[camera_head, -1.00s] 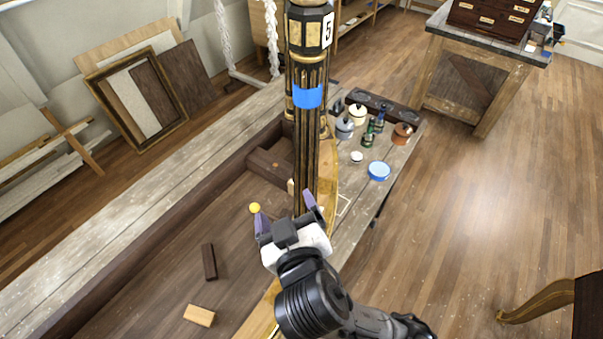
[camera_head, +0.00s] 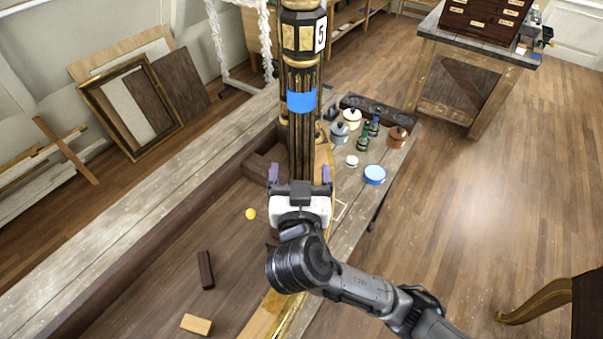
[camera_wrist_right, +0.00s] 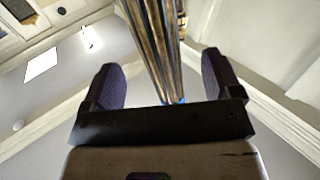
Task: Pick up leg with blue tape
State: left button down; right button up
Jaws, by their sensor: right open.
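The leg with blue tape (camera_head: 301,130) is a dark fluted column with gilt trim. It stands upright, with a blue band of tape (camera_head: 301,101) and a label reading 5 near its top. My right gripper (camera_head: 299,174) is open below the tape, its purple fingers on either side of the leg's lower shaft in the head view. In the right wrist view, the leg (camera_wrist_right: 153,40) rises between the two spread fingers (camera_wrist_right: 165,85), with a bit of blue at its lower end. The leg's foot is hidden behind my gripper. My left gripper is out of view.
The workbench (camera_head: 130,232) holds a dark block (camera_head: 206,270), a light wooden block (camera_head: 196,324) and a yellow ball (camera_head: 250,214). Jars, bottles and a blue-lidded tin (camera_head: 375,174) stand to the right of the leg. Open floor lies farther right.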

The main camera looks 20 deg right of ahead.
aim_at(302, 161)
jog(key=shift+x, duration=3.15)
jog(key=shift+d, duration=0.1)
jog(key=shift+c, duration=0.2)
jog(key=shift+s, duration=0.1)
jog(key=c, duration=1.1)
